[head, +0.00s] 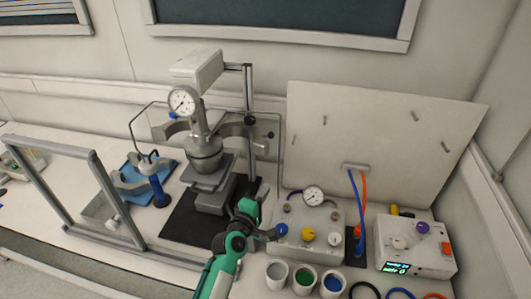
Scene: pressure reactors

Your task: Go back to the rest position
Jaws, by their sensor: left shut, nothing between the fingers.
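My left gripper (268,235), on a green and black arm rising from the bottom centre, is shut and empty. My right gripper is not in view.
Three cups (304,280) stand right of my arm at the bench front. A control unit (416,247) with a lit display stands at the right, before an upright white panel (380,140). A grey frame (100,190) stands at the left.

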